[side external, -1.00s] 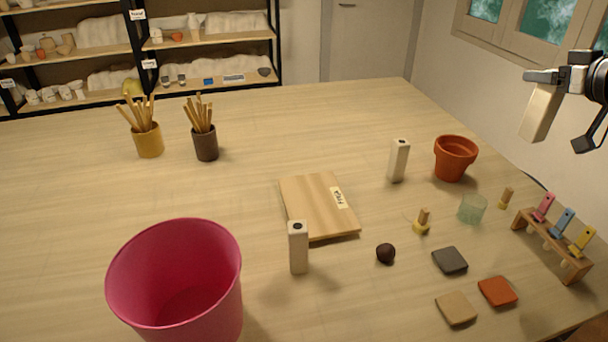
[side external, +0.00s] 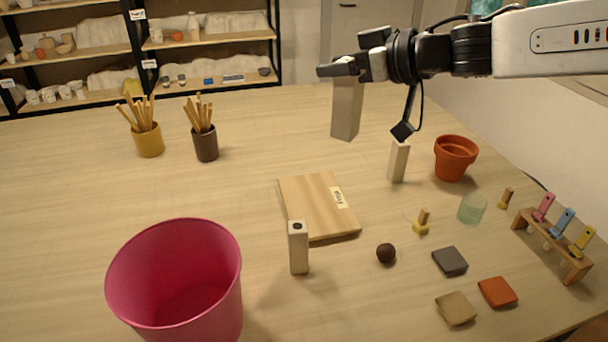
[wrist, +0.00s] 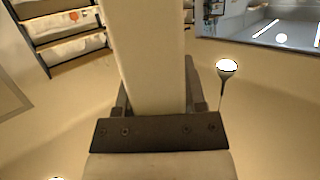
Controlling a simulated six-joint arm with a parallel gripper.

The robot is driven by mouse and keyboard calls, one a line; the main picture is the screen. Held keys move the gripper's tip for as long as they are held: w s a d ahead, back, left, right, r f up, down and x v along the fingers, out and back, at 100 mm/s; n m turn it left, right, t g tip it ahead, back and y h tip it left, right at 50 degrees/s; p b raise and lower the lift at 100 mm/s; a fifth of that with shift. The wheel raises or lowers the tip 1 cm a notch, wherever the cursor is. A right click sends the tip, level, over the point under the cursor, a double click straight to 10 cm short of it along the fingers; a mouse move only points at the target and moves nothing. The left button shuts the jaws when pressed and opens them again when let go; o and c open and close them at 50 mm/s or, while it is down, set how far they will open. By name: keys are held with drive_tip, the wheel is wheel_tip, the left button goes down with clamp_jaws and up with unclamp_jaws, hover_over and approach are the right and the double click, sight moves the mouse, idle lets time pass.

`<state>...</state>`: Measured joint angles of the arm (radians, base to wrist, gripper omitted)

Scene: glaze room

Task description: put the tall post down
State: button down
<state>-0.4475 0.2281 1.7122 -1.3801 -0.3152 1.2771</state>
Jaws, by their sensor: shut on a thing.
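The tall post (side external: 347,108) is a pale rectangular block held upright in the air above the back middle of the table. It also fills the middle of the wrist view (wrist: 148,60). My gripper (side external: 345,72) is shut on its upper end, and the post's lower end is clear of the tabletop. Two other pale posts with dark spots on top stand on the table: one (side external: 398,162) to the right of the held post, one (side external: 298,250) in front of the wooden board.
A labelled wooden board (side external: 315,205) lies mid-table. A pink bucket (side external: 175,285) stands front left, a terracotta pot (side external: 455,160) right. Two cups of sticks, a yellow one (side external: 149,141) and a dark one (side external: 206,146), stand back left. The table between cups and board is clear.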

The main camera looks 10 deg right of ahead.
drive_tip(key=s+a+f+n+g+y, duration=0.15)
drive_tip(key=s+a, duration=0.35)
drive_tip(key=a, duration=0.6)
drive_tip(key=s+a+f+n+g+y, duration=0.1)
drive_tip(key=s+a+n+g+y, duration=0.3)
drive_tip(key=a, duration=0.8)
drive_tip(key=shift+s+d+f+m+t+h, duration=0.1)
drive_tip(key=shift+s+f+m+h, duration=0.1)
drive_tip(key=shift+f+h, duration=0.4)
drive_tip(key=shift+s+f+m+t+h, duration=0.1)
drive_tip(key=shift+s+f+t+h, duration=0.1)
drive_tip(key=shift+f, duration=0.65)
drive_tip(key=shift+s+d+f+m+t+h, duration=0.1)
drive_tip(key=shift+s+f+m+h, duration=0.2)
drive_tip(key=shift+f, duration=0.45)
drive_tip(key=shift+w, duration=0.1)
wheel_tip(320, 180, down, 10)
drive_tip(key=shift+f, duration=0.55)
drive_tip(key=shift+c, duration=0.8)
unclamp_jaws()
